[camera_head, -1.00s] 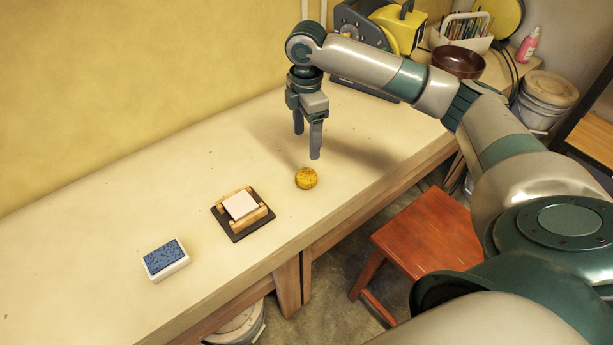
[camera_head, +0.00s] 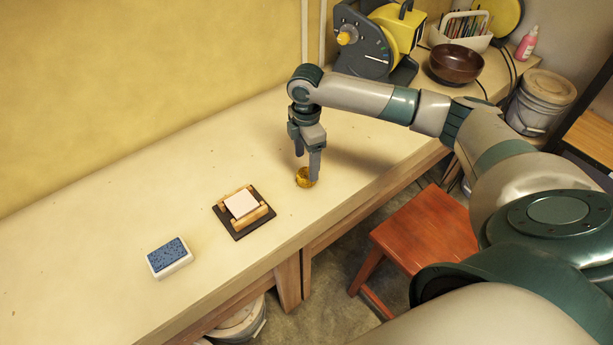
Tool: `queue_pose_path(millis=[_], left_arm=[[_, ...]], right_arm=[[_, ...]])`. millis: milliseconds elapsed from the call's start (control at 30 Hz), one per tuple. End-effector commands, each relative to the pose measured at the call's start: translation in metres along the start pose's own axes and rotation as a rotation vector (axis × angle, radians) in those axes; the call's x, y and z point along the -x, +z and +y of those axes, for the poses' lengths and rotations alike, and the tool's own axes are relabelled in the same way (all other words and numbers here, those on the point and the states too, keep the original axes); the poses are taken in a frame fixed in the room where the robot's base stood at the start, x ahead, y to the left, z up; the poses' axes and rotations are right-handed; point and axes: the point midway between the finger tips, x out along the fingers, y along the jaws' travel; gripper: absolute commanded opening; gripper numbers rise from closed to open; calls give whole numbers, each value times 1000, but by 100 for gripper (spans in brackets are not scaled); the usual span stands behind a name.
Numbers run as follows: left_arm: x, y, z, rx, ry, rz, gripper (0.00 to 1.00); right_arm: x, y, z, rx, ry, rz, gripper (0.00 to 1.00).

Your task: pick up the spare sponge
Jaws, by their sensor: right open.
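A round yellow-brown sponge (camera_head: 304,178) lies on the pale worktop, near its front edge. My right gripper (camera_head: 307,172) points straight down over it, open, with its fingers at the sponge and hiding part of it. I cannot tell whether the fingers touch it. A blue and white rectangular block (camera_head: 169,257), which also looks like a sponge, lies at the left on the worktop, apart from the gripper. My left gripper is not in view.
A wooden holder with a pale block on a dark base (camera_head: 243,211) stands between the two sponges. A brown bowl (camera_head: 455,65) and a yellow-grey machine (camera_head: 375,45) stand at the back right. A red stool (camera_head: 425,235) is on the floor in front.

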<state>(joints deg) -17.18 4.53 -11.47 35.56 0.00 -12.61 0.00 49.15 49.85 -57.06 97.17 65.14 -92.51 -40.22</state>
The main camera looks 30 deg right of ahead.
Motion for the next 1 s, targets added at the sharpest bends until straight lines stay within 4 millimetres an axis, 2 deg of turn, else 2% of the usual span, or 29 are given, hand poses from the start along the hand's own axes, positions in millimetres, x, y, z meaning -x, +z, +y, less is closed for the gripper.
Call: queue_pose_path(millis=[267,467,967,1000], left_arm=[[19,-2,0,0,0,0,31],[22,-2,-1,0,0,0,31],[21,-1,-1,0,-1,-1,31],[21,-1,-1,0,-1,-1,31]], right_arm=[[-26,1,2,-1,-4,-2,67],[-47,1,2,0,-2,-1,67],[-50,1,2,0,0,-1,67],[-50,1,2,0,0,-1,60]])
